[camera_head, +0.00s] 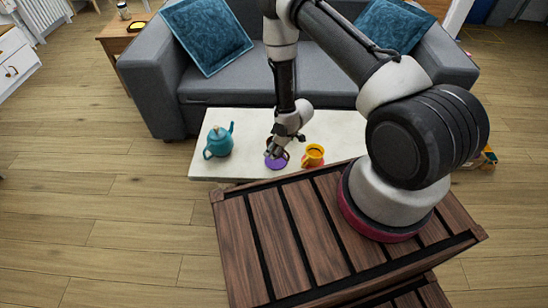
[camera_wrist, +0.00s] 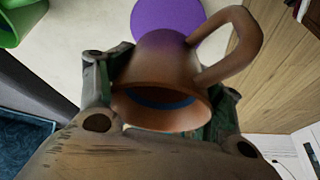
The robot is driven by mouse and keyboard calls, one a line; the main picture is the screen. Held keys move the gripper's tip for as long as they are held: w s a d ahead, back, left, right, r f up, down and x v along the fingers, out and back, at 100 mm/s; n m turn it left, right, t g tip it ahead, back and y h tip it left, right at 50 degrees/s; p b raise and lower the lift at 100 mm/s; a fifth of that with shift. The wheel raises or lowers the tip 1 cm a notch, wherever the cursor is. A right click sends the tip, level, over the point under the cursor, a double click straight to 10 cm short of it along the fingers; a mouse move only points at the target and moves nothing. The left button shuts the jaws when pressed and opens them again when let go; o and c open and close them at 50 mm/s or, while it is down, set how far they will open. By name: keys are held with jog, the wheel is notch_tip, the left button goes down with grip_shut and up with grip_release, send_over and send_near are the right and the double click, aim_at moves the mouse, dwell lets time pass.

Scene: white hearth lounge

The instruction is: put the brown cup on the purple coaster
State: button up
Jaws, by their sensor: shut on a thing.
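The brown cup (camera_wrist: 160,70) is between the fingers of my gripper (camera_wrist: 168,90) in the wrist view, with its open mouth toward the camera and its handle to the upper right. The purple coaster (camera_wrist: 152,15) shows beyond the cup's base, partly covered by it. In the head view my gripper (camera_head: 277,146) is low over the pale table, and the purple coaster (camera_head: 274,164) lies just below it. The cup is mostly hidden there behind the gripper. I cannot tell whether the cup touches the coaster.
A teal teapot (camera_head: 219,141) stands left on the pale table (camera_head: 246,121), and a yellow cup (camera_head: 314,154) stands close to the right of the coaster. A grey sofa (camera_head: 328,75) is behind the table. A green thing (camera_wrist: 14,30) shows at the wrist view's corner.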

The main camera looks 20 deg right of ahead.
jog(key=shift+f, duration=2.25)
jog(key=shift+d, duration=0.1)
jog(key=o, duration=1.2)
jog(key=shift+f, duration=0.1)
